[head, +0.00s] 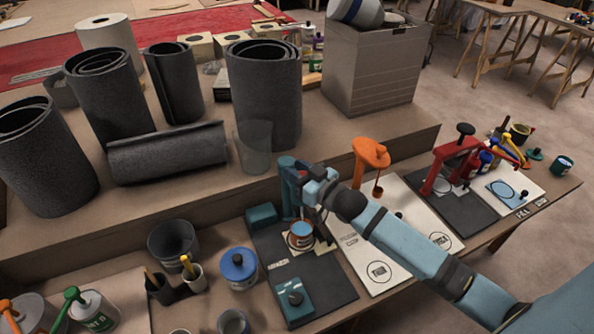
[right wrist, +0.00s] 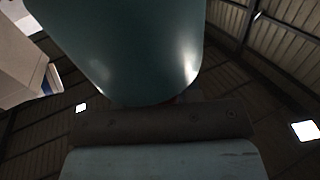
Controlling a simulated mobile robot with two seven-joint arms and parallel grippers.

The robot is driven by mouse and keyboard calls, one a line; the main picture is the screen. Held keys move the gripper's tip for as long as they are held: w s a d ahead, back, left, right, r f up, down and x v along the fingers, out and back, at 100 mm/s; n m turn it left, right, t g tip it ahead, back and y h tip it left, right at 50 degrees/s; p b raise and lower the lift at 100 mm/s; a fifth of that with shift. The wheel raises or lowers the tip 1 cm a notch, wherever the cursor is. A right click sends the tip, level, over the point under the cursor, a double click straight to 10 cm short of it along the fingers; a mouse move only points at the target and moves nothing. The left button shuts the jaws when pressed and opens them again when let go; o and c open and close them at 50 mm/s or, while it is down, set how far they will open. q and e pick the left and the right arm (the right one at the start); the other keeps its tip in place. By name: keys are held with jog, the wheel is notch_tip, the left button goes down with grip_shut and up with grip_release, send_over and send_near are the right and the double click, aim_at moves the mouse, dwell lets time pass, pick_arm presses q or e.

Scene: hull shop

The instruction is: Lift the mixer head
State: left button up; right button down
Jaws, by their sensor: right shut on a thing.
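The teal mixer stands on a dark mat; its column (head: 288,200) rises behind an orange-brown tin (head: 301,236). The mixer head (right wrist: 130,50) fills the upper right wrist view as a smooth, rounded teal surface. My right gripper (head: 307,178) is at the top of the mixer, shut on the mixer head, and its dark jaw pad shows against it in the right wrist view (right wrist: 150,130). My gripper and wrist hide much of the head. How far the head is tilted, I cannot tell. My left gripper is not in view.
An orange press (head: 371,153) and a red press (head: 447,165) stand to the right. A clear cylinder (head: 254,146) and grey rolls (head: 265,95) stand behind. A blue-lidded can (head: 239,268), a dark bucket (head: 174,243) and a teal box (head: 294,299) are nearby.

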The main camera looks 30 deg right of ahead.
jog(key=c, duration=0.9)
grip_release()
jog(key=shift+r, duration=0.35)
jog(key=shift+c, duration=0.2)
jog(key=shift+o, duration=0.5)
jog(key=shift+f, duration=0.1)
jog(key=shift+s+d, duration=0.15)
jog(key=shift+s, duration=0.15)
jog(key=v, duration=1.3)
